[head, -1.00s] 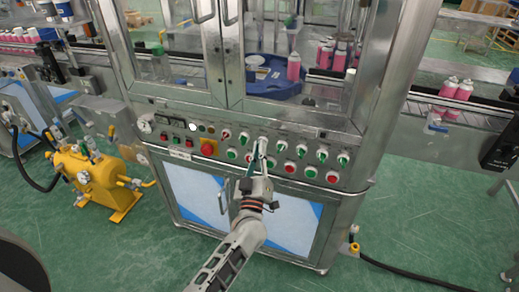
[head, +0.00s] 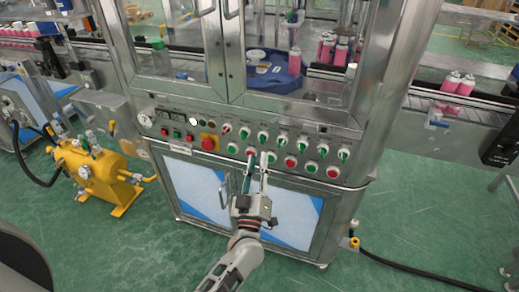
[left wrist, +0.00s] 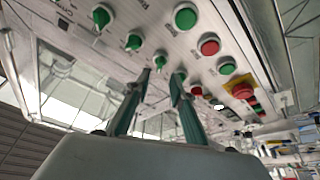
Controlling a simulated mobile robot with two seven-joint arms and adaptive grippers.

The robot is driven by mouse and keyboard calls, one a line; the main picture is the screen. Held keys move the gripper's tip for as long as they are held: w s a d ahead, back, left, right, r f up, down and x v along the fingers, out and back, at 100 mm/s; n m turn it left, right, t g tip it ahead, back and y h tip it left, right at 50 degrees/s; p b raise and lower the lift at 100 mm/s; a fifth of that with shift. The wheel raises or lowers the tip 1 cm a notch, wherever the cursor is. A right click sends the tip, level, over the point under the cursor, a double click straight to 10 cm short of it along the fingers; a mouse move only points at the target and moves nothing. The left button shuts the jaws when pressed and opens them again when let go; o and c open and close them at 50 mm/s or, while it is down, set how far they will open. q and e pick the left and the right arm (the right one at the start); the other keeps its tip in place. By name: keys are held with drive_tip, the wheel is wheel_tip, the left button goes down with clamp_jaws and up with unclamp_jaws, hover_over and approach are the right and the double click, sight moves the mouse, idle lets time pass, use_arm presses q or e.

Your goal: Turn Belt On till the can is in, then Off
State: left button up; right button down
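The control panel (head: 185,122) on the machine front has a row of green selector knobs (head: 282,141) above a row of green and red push buttons. The labels are too small to read, so I cannot tell which knob is the belt's. My left gripper (head: 257,158) is open in front of the lower row, its fingers apart. In the left wrist view a green knob (left wrist: 161,63) shows beyond and between the fingertips, with nothing gripped. Pink cans (head: 458,83) stand on the right conveyor. Another pink can (head: 295,61) is at the blue star wheel (head: 272,76). My right gripper is not in view.
A red emergency button (head: 209,142) on a yellow base sits left of the knobs. Glass doors with steel handles rise above the panel. A yellow pump unit (head: 95,175) stands on the floor at left. The green floor at right is mostly clear, with a black hose.

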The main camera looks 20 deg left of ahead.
use_arm(q)
drive_tip(key=v, duration=0.5)
drive_tip(key=shift+s+f, duration=0.1)
drive_tip(key=shift+s, duration=0.05)
drive_tip(key=s+a+f+m+g+h, duration=0.2)
drive_tip(key=s+f+m+g+h, duration=0.4)
drive_tip(key=s+f+m+g, duration=0.5)
drive_tip(key=s+f+m, duration=0.2)
drive_tip(key=s+f, duration=0.7)
drive_tip(key=s, duration=0.2)
drive_tip(key=shift+s+a+f, duration=0.2)
drive_tip(key=shift+f, duration=0.2)
idle(1.4)
